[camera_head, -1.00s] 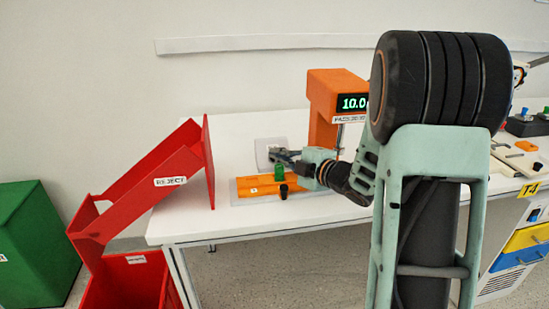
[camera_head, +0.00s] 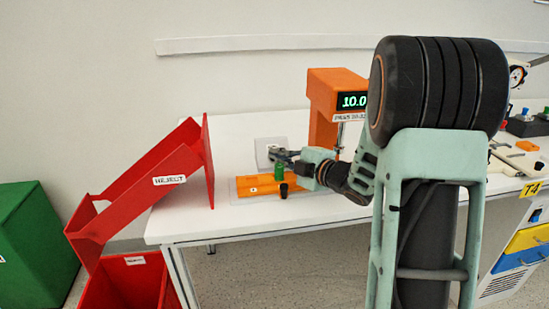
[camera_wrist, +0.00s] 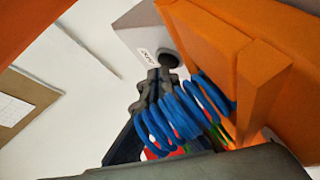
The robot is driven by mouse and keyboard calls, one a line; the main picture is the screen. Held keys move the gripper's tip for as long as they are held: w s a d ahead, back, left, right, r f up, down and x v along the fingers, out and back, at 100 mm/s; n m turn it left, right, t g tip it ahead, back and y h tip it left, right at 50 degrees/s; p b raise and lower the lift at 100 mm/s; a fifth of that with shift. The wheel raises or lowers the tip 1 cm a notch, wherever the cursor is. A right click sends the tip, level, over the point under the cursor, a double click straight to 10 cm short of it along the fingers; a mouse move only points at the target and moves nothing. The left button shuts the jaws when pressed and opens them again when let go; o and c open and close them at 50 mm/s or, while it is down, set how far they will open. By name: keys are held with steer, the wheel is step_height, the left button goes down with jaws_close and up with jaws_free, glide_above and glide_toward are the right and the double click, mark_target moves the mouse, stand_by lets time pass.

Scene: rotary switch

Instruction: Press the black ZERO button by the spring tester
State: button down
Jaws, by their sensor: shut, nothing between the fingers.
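The black ZERO button (camera_wrist: 170,58) sits on a grey box (camera_wrist: 135,30) with a small white label, seen in the wrist view. The box also shows in the head view (camera_head: 262,148), where my gripper hides the button. My gripper (camera_wrist: 157,76) is shut and empty, its fingertips right beside the button; I cannot tell whether they touch it. In the head view my gripper (camera_head: 276,154) is in front of the box. The orange spring tester (camera_head: 323,95) stands to the right, its display (camera_head: 352,101) reading about 10.0.
Blue coils (camera_wrist: 185,112) lie close along my fingers in the wrist view. An orange tray (camera_head: 252,186) with a green piece (camera_head: 279,172) and a black piece (camera_head: 284,190) is just below my gripper. A red REJECT chute (camera_head: 165,178) is at left. The table front is clear.

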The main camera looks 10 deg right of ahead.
steer(key=shift+w+f+b, duration=0.1)
steer(key=shift+f+b, duration=0.25)
steer(key=shift+f, duration=0.25)
steer(key=shift+s, duration=0.2)
stand_by(0.6)
steer(key=shift+s, duration=0.2)
steer(key=shift+r, duration=0.1)
steer(key=shift+s+r+p, duration=0.65)
steer(key=shift+s+r, duration=0.15)
steer(key=shift+r, duration=0.35)
steer(key=shift+s+r+p, duration=0.6)
steer(key=shift+s+r, duration=0.15)
steer(key=shift+r, duration=0.35)
steer(key=shift+r, duration=0.1)
